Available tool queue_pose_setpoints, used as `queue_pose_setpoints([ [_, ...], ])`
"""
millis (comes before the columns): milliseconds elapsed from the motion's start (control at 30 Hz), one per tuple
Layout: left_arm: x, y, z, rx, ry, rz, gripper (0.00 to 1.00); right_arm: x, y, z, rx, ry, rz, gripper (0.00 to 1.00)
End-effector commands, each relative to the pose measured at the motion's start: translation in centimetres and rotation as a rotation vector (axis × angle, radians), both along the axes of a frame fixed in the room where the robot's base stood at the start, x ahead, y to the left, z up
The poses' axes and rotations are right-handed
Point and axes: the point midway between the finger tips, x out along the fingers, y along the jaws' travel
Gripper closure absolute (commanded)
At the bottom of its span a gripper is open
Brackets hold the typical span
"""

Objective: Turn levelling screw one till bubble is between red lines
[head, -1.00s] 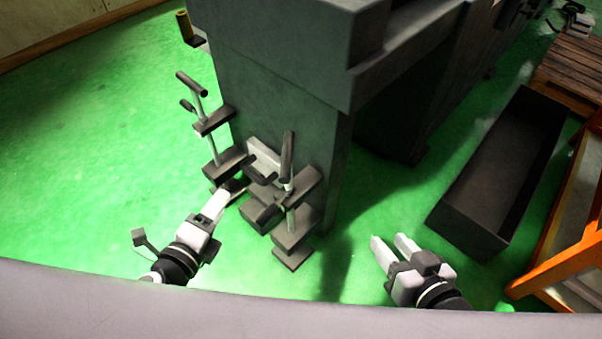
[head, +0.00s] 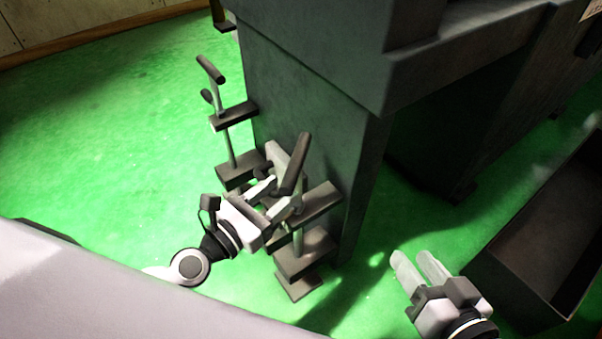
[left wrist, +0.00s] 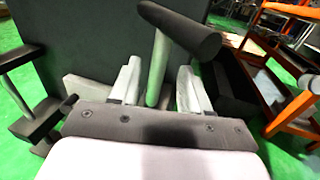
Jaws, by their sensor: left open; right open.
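A levelling screw with a dark T-handle (head: 294,163) stands in a stepped bracket (head: 301,262) at the machine's near corner. My left gripper (head: 279,193) is open at this screw. In the left wrist view its fingers (left wrist: 158,88) stand on either side of the pale screw shaft (left wrist: 157,72), under the dark handle bar (left wrist: 180,27); I cannot tell whether they touch it. A second screw (head: 211,70) stands farther left on its own bracket. My right gripper (head: 420,270) is open and empty over the green floor. Which screw is number one, the bubble and the red lines cannot be made out.
The large grey machine body (head: 310,100) rises right behind the screws. A dark open trough (head: 545,235) lies on the floor at the right. An orange frame (left wrist: 295,110) shows in the left wrist view. The green floor (head: 110,150) at the left is clear.

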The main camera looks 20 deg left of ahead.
Motion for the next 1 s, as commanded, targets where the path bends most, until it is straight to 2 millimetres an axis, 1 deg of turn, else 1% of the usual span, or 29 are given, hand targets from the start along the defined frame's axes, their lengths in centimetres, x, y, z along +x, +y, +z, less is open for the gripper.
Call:
queue_pose_setpoints([
  [67,1.1,-0.6,0.3,-0.004,-0.002,0.0,0.53,0.0,0.2,0.2,0.009,0.01,0.003,0.57],
  [200,3.0,-1.4,0.3,-0.005,-0.001,0.0,0.53,0.1,0.4,0.3,0.022,0.025,0.007,0.57],
  [400,4.8,-2.3,0.1,-0.004,0.001,0.0,0.53,0.1,0.4,0.3,0.019,0.028,0.006,0.57],
  [533,5.3,-2.5,0.1,-0.003,0.001,0.0,0.53,0.1,0.3,0.3,0.016,0.028,0.005,0.57],
  [767,5.3,-2.5,0.0,-0.003,0.001,-0.001,0.53,0.1,0.3,0.3,0.016,0.027,0.004,0.57],
  [800,5.3,-2.5,0.0,-0.004,0.002,-0.001,0.6,0.1,0.3,0.3,0.016,0.027,0.004,0.57],
  [867,5.3,-2.5,0.0,-0.004,0.002,0.0,0.79,0.1,0.3,0.3,0.015,0.027,0.004,0.57],
  [900,5.3,-2.5,0.0,-0.004,0.002,0.0,0.92,0.1,0.3,0.3,0.015,0.027,0.004,0.57],
  [933,5.3,-2.5,0.0,-0.004,0.002,0.0,1.0,0.1,0.3,0.3,0.015,0.027,0.004,0.57],
  [1000,5.3,-2.5,0.0,-0.004,0.002,0.0,1.0,0.1,0.3,0.3,0.015,0.027,0.004,0.57],
])
